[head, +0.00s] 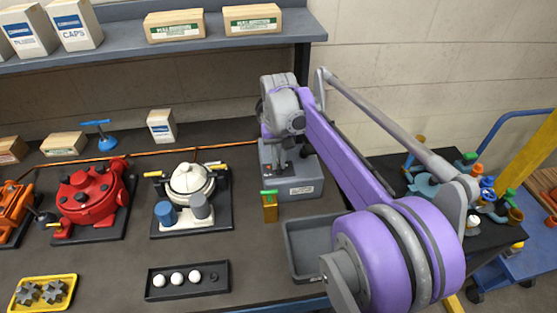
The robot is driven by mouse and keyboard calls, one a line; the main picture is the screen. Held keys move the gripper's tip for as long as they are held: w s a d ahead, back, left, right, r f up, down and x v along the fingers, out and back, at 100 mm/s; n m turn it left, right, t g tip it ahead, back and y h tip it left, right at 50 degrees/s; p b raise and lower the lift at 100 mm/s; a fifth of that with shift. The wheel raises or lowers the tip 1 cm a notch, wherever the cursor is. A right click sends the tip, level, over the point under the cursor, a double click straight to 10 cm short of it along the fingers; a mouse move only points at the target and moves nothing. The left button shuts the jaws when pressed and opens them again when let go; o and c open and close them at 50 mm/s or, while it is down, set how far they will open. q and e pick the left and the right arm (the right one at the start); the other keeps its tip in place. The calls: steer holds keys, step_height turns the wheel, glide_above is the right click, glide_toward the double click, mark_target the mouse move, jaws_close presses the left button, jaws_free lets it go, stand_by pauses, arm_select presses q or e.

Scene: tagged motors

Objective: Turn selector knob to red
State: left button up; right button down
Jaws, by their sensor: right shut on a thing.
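A grey control box (308,180) with a small label on its front stands on the bench, right of the white motor. My right gripper (282,158) reaches down onto the top of this box from my purple arm. It is shut on the selector knob, which the fingers and wrist mostly hide. I cannot make out which colour the knob points to, and no red mark shows on the box. My left gripper is not in view.
A brass padlock-like block with a green top (270,208) stands in front of the box. A grey tray (296,250) lies partly behind my arm. The white motor (190,180) and red motor (88,200) stand left. A black tray (188,293) holds white balls.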

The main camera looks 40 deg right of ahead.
mark_target(279, 164)
stand_by(0.4)
steer(key=c, duration=0.9)
jaws_free()
step_height(279, 164, up, 11)
steer(key=shift+p, duration=0.4)
steer(key=shift+f, duration=0.1)
steer(key=s+a+f+n+t, duration=0.2)
steer(key=s+a+f, duration=0.3)
steer(key=a+f, duration=0.1)
steer(key=s+a+f+n+t, duration=0.1)
steer(key=s+a+f, duration=0.4)
steer(key=a+f, duration=0.1)
steer(key=s+a+f+n+t, duration=0.2)
steer(key=s+a+f, duration=0.4)
steer(key=f, duration=0.1)
steer(key=shift+n+t, duration=0.3)
